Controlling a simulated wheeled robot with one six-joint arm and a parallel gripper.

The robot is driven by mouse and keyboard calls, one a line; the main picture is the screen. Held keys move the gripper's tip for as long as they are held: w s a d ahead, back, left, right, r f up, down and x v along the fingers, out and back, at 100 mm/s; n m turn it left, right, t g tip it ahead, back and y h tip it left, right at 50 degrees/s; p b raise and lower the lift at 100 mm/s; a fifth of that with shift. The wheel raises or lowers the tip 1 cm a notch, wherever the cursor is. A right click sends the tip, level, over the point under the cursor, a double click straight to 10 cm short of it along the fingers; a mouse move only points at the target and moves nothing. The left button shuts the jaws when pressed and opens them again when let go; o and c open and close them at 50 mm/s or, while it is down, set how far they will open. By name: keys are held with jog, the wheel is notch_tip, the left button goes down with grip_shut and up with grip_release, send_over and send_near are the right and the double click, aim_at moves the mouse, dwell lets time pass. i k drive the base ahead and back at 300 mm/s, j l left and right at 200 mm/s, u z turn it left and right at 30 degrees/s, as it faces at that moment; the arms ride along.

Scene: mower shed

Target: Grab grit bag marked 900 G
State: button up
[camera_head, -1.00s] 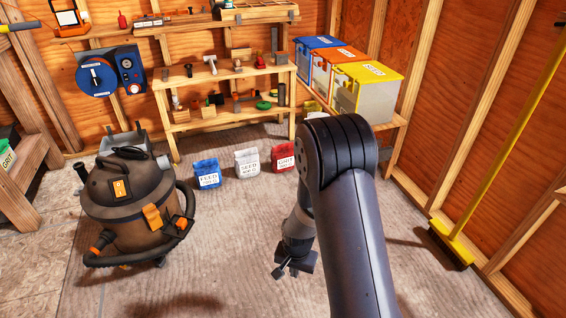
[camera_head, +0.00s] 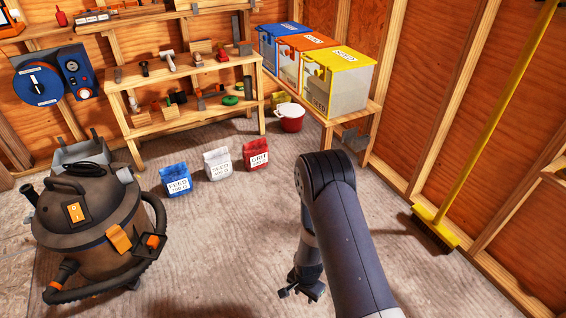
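A red and white bag (camera_head: 255,154) stands upright on the floor, the rightmost of three in a row. Its label reads GRIT; the weight line under it is too small to read surely. A white SEED bag (camera_head: 218,164) stands to its left, and a blue FEED bag (camera_head: 176,180) further left. My gripper (camera_head: 297,294) is low over the floor, nearer to me and to the right of the bags, well apart from them. Its fingers look spread with nothing between them. My arm hides part of it.
A shop vacuum (camera_head: 95,225) stands at the left. A wooden shelf (camera_head: 185,120) is behind the bags. A red bucket (camera_head: 290,120) stands beside the bench with bins (camera_head: 340,85). A yellow broom (camera_head: 480,140) leans at the right. Floor between gripper and bags is clear.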

aim_at(255, 153)
jog(key=i+j+z, duration=0.2)
jog(key=i+j, duration=0.2)
jog(key=i+j+z, duration=0.25)
jog(key=i+j, duration=0.15)
jog(key=i+j+z, duration=0.2)
jog(key=i+j, duration=0.15)
jog(key=j, duration=0.2)
jog(key=i+j, duration=0.25)
jog(key=j, duration=0.15)
jog(key=i+j, duration=0.5)
jog(key=j, duration=0.25)
jog(key=i+j, duration=0.2)
jog(key=j, duration=0.2)
jog(key=i+j, duration=0.25)
jog(key=j, duration=0.15)
jog(key=i+l+z, duration=0.05)
